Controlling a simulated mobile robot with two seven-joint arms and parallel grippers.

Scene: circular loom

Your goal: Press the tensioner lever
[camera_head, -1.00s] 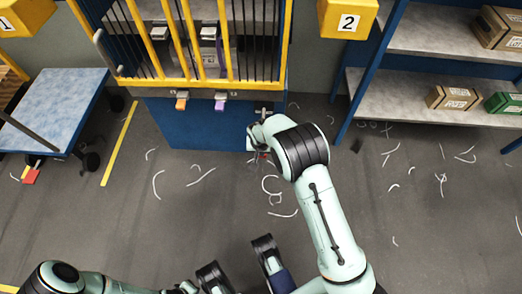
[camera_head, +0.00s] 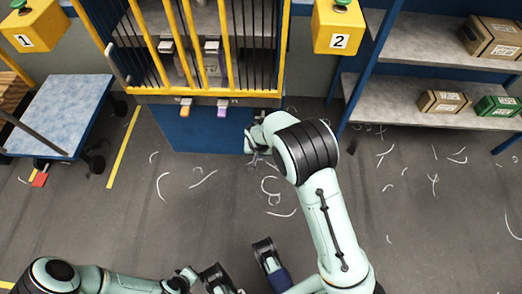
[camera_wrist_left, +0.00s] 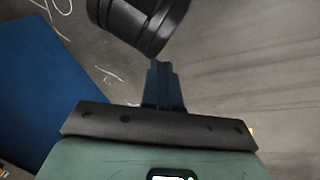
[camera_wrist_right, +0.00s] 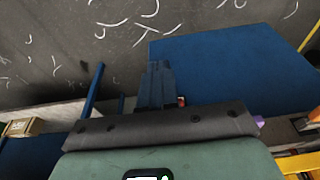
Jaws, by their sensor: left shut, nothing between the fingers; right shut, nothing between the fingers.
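Two small tabs stick out of the loom's front edge in the head view, an orange one (camera_head: 185,108) and a purple one (camera_head: 222,106). I cannot tell which part is the tensioner lever. My right gripper (camera_wrist_right: 157,66) is shut and empty. In the head view it is mostly hidden by its own arm, low at the right corner of the loom's blue base panel (camera_head: 190,130). In the right wrist view, a small red part (camera_wrist_right: 181,100) shows just beside the fingers, and the purple tab (camera_wrist_right: 258,122) is further right. My left gripper (camera_wrist_left: 161,66) is shut and empty, away from the loom.
A blue-topped cart (camera_head: 62,110) stands at the left. A shelf (camera_head: 400,108) with boxes stands at the right. Yellow boxes numbered 1 (camera_head: 32,28) and 2 (camera_head: 338,25) flank the loom's barred yellow front.

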